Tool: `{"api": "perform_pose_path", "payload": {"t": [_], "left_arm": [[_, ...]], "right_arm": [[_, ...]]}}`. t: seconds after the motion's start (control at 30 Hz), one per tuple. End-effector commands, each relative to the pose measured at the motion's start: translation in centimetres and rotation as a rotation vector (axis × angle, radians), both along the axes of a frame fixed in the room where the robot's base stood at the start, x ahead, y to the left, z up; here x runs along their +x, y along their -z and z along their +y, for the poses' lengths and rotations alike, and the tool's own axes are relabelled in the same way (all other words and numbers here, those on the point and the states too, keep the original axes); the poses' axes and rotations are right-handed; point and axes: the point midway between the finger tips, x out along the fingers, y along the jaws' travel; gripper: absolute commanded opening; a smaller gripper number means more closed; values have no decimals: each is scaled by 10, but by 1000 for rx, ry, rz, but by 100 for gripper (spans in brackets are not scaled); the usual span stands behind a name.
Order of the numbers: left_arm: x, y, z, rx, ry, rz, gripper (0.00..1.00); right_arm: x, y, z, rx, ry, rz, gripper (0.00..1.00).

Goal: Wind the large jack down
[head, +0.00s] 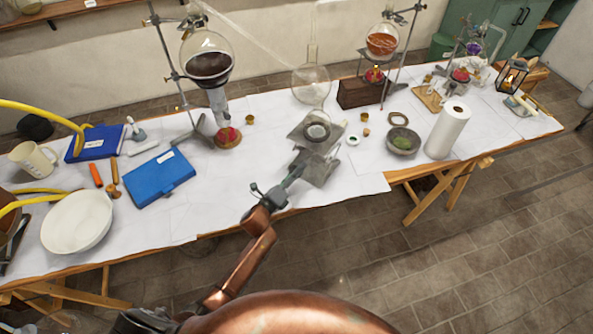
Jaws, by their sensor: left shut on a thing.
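The large jack (334,131) is a grey metal lab jack near the front middle of the white-covered table. A ring-shaped support sits on its top plate, and a clear round flask (311,84) with a long neck stands just above and behind it; I cannot tell whether they touch. My left gripper (292,178) reaches in from the lower left to the jack's near side. It is shut on what seems to be the jack's screw knob, which the fingers mostly hide.
A flask of dark liquid on a stand (208,66) is left of the jack, and a flask of orange liquid (382,42) is behind right. A grey bowl (403,141) and a paper roll (448,130) stand to the right.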

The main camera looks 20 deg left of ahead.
Motion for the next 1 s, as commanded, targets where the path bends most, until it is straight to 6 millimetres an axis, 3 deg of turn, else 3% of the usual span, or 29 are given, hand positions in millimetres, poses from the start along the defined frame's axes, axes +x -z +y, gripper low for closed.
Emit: {"api": "perform_pose_path", "payload": {"t": [1.0], "left_arm": [[0, -1, 1, -919, -2, 300, 13]], "right_arm": [[10, -39, 3, 3, 0, -17, 32]]}}
